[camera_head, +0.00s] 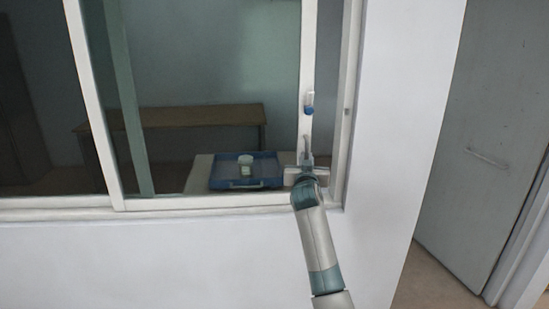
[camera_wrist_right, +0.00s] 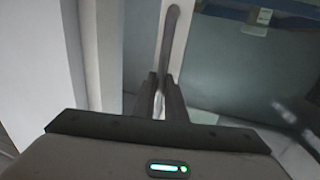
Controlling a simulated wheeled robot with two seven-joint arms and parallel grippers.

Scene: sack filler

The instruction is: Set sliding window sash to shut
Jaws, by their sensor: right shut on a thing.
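The sliding window sash (camera_head: 308,50) is a white-framed glass pane in the head view. A narrow dark gap shows between its right stile and the white jamb (camera_head: 350,60) on the right. A slim grey upright handle (camera_head: 306,146) is on the stile; it also shows in the right wrist view (camera_wrist_right: 170,40). My right gripper (camera_head: 307,160) is at the handle's lower part. In the right wrist view its two fingers (camera_wrist_right: 159,95) are closed around the handle, whose lower end they partly hide. My left gripper is not in view.
A small blue-and-white latch (camera_head: 309,104) sits on the stile above the handle. Behind the glass are a blue tray (camera_head: 226,184) holding a small pale container (camera_head: 246,162), and a wooden bench (camera_head: 170,116). A grey door (camera_head: 480,140) is at the right.

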